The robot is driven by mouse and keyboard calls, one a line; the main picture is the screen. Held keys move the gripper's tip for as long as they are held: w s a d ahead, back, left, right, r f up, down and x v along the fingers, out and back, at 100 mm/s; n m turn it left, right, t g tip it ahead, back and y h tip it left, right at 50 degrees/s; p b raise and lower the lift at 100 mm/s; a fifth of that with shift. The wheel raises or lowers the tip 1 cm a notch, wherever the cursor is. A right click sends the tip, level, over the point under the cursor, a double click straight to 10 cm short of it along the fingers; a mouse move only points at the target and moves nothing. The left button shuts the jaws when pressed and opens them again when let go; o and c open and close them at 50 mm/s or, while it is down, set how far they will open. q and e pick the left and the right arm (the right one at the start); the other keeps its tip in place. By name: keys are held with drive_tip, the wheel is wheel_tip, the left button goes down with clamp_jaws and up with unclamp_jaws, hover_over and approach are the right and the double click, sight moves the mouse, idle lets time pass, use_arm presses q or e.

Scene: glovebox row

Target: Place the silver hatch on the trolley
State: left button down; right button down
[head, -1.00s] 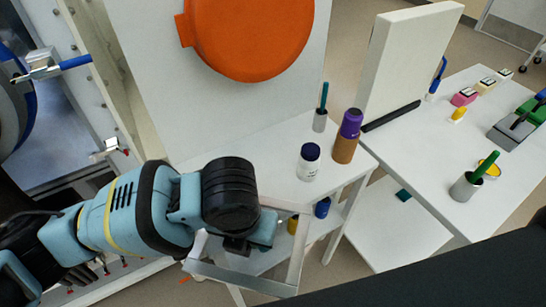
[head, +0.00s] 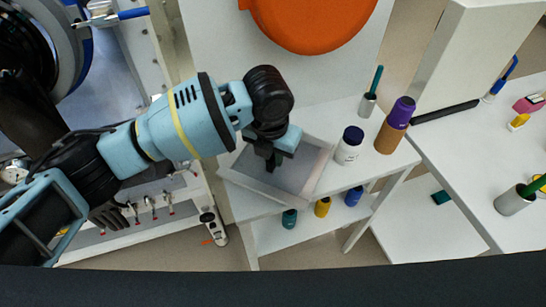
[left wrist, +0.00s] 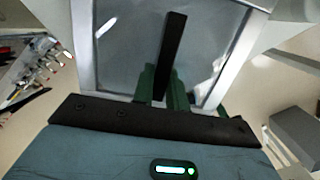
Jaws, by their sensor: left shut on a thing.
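The silver hatch (head: 302,182) is a grey panel with a pale metal frame. My left gripper (head: 272,163) is shut on its dark bar handle, and the hatch lies nearly flat beneath it. In the left wrist view the hatch (left wrist: 120,45) fills the upper middle, with the green fingers (left wrist: 175,88) at the handle's near end. The hatch is over the left front part of the white two-level trolley (head: 325,122). I cannot tell whether it touches the top. My right gripper is not in view.
A white bottle (head: 348,146) stands just right of the hatch, with a purple-capped bottle (head: 395,126) and a pen cup (head: 367,104) beyond. Several small jars stand on the lower shelf (head: 285,236). An orange round cover (head: 310,22) is behind. A white table (head: 465,155) stands right.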

use_arm(q)
drive_tip(key=shift+w, duration=0.85)
drive_tip(key=shift+f, duration=1.7)
drive_tip(key=shift+f, duration=0.15)
drive_tip(key=c, duration=1.4)
unclamp_jaws()
drive_tip(key=shift+s, duration=0.1)
drive_tip(key=r, duration=0.8)
drive_tip(key=s+r, duration=0.1)
drive_tip(key=r, duration=0.3)
drive_tip(key=shift+s+a, duration=0.1)
drive_tip(key=shift+a, duration=0.25)
